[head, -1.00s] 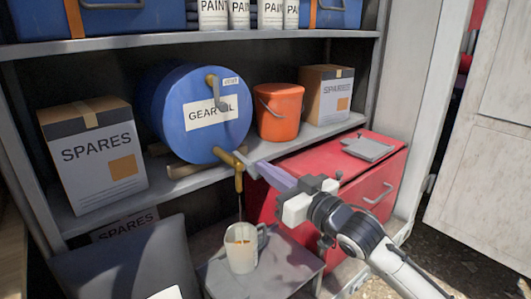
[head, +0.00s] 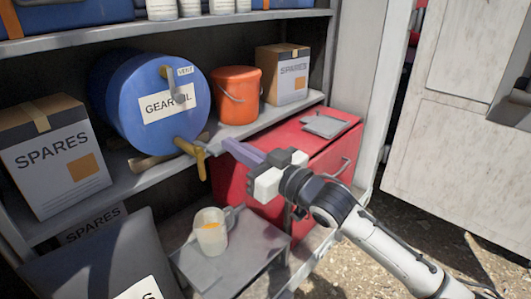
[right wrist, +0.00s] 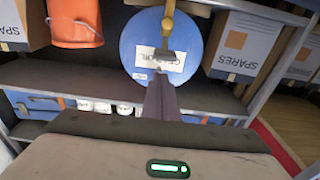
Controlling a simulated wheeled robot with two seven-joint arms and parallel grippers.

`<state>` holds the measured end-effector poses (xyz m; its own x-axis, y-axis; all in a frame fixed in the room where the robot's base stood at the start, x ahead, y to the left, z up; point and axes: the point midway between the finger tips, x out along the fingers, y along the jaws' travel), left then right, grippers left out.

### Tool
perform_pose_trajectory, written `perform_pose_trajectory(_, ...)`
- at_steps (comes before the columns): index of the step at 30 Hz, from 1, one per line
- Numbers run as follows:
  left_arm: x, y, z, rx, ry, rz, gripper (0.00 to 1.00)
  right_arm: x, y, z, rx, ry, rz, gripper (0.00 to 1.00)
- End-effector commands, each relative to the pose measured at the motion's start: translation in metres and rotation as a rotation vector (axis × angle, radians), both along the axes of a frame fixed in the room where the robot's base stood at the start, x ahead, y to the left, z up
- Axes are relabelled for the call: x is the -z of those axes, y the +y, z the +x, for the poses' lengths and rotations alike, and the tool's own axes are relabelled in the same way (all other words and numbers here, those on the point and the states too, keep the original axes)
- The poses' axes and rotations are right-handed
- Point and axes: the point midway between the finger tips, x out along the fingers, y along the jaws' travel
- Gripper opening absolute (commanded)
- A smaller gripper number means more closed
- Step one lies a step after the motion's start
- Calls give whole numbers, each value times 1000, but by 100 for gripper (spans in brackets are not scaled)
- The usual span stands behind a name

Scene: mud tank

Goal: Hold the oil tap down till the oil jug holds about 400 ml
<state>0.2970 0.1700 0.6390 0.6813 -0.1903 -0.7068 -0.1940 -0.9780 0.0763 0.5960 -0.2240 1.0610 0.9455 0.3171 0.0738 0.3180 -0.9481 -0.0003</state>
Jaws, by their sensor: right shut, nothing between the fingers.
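The brass oil tap (head: 190,148) sticks out low on the front of the blue gear oil drum (head: 125,112); no oil stream shows under its spout. The pale oil jug (head: 211,238) stands upright below it, with amber oil inside; I cannot read a volume. My right gripper (head: 232,147) is shut and empty, its fingertips just right of the tap with a small gap. In the right wrist view the shut fingers (right wrist: 160,98) point towards the drum (right wrist: 140,50), and the tap (right wrist: 168,18) shows at the top. My left gripper is out of view.
The jug stands on a grey stand (head: 250,255) in front of a red chest (head: 285,160). An orange bucket (head: 236,100) and SPARES boxes (head: 52,155) flank the drum on the shelf. A vent lever (head: 172,85) sits high on the drum.

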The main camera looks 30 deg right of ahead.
Motion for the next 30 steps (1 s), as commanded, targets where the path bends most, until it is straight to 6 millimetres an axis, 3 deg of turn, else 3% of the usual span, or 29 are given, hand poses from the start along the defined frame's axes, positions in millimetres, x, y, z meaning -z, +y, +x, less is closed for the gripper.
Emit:
perform_pose_trajectory(1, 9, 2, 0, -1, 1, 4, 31, 11, -3, -13, -2, 9, -4, 0)
perform_pose_trajectory(12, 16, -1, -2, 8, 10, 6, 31, 13, -23, -70, 0, 5, -2, 0)
perform_pose_trajectory(18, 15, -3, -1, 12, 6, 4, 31, 12, -27, -81, -1, 4, -1, 0)
perform_pose_trajectory(30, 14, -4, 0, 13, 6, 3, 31, 12, -27, -82, -1, 3, -1, 0)
